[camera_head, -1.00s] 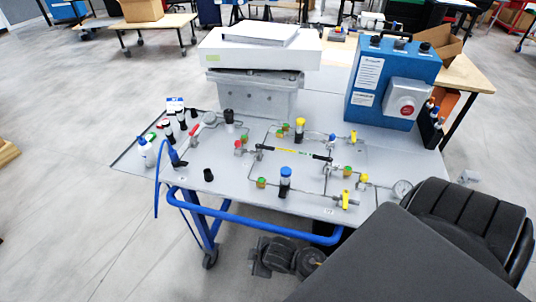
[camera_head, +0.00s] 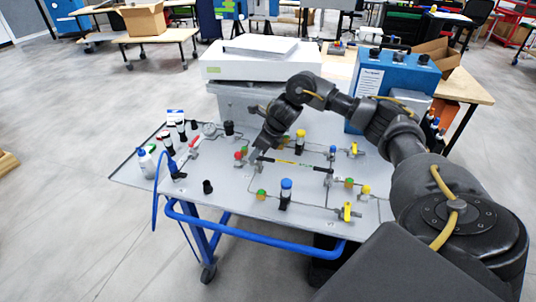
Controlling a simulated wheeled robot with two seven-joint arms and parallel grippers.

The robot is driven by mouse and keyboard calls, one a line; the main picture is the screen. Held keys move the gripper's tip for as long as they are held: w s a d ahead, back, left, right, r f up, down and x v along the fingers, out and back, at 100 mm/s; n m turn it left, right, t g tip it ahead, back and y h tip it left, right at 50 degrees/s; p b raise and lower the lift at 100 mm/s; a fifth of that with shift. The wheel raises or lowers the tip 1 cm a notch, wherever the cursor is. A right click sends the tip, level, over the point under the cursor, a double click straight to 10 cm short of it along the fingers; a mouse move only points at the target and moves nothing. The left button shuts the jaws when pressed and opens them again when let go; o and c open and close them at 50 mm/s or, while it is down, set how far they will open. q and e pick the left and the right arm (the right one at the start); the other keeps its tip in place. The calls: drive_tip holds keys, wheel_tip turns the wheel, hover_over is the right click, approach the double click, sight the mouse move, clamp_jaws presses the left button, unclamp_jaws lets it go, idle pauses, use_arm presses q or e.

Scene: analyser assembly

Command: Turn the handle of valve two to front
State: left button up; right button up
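The grey panel table (camera_head: 235,195) carries a pipe circuit with several valves. I cannot read which one is valve two. Yellow handles show at the right (camera_head: 354,150) and at the front right (camera_head: 347,211). A red handle (camera_head: 193,141) is at the left, and a small red knob (camera_head: 239,156) sits left of centre. A long black bar with a yellow-green label (camera_head: 285,162) lies across the middle. My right gripper (camera_head: 255,155) points down over the panel near the red knob and the bar's left end. Its fingers are too small and dark to judge; contact is unclear. My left gripper is out of view.
A blue box (camera_head: 372,82) and a white-topped grey unit (camera_head: 258,62) stand at the back. Blue- and black-topped cylinders (camera_head: 286,195) rise from the panel. Bottles (camera_head: 147,162) stand at the left edge. A blue rail (camera_head: 260,233) runs along the front.

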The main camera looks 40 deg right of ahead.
sight(265, 158)
drive_tip(key=s+d+r+n+g, duration=0.1)
drive_tip(key=s+d+r, duration=0.2)
drive_tip(key=d+r, duration=0.35)
drive_tip(key=x, duration=0.4)
drive_tip(key=d+p+x, duration=0.1)
drive_tip(key=x, duration=0.6)
drive_tip(key=shift+w+d+f, duration=0.15)
drive_tip(key=shift+d+f, duration=0.1)
drive_tip(key=shift+f, duration=0.35)
drive_tip(key=shift+c, duration=0.5)
clamp_jaws()
